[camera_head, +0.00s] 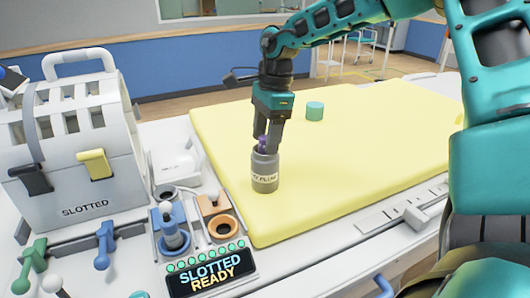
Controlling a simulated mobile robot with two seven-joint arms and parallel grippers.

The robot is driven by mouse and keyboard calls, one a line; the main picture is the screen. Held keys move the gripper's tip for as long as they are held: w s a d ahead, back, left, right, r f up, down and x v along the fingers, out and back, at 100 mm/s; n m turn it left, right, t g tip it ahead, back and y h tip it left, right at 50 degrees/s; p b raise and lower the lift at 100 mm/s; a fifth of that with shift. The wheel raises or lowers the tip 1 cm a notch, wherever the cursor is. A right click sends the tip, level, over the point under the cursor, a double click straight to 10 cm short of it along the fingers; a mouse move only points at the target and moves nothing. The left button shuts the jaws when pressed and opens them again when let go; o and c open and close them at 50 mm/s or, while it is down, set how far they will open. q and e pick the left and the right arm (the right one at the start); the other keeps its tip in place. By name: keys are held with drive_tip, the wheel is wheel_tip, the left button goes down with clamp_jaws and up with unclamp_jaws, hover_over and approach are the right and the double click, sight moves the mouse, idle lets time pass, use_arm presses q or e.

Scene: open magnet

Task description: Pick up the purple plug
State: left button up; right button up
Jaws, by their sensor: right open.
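The purple plug (261,143) shows as a small purple patch at the mouth of a grey jar (265,172), mostly hidden by my right gripper. The jar stands upright near the left part of the yellow pad (375,150) and has a light label with partly readable text. My right gripper (266,147) points down over the jar, with its open fingers around or beside the plug. I cannot tell whether the fingers touch it. My left gripper is not in view.
At left are a white slotted case (75,150), a blue holder (172,230), an orange holder (214,205) and a "SLOTTED READY" display (212,271). The pad's right part is clear.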

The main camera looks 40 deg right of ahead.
clamp_jaws()
idle(0.5)
drive_tip(key=shift+r, duration=0.1)
wheel_tip(320, 180, up, 20)
drive_tip(key=p, duration=0.1)
idle(0.4)
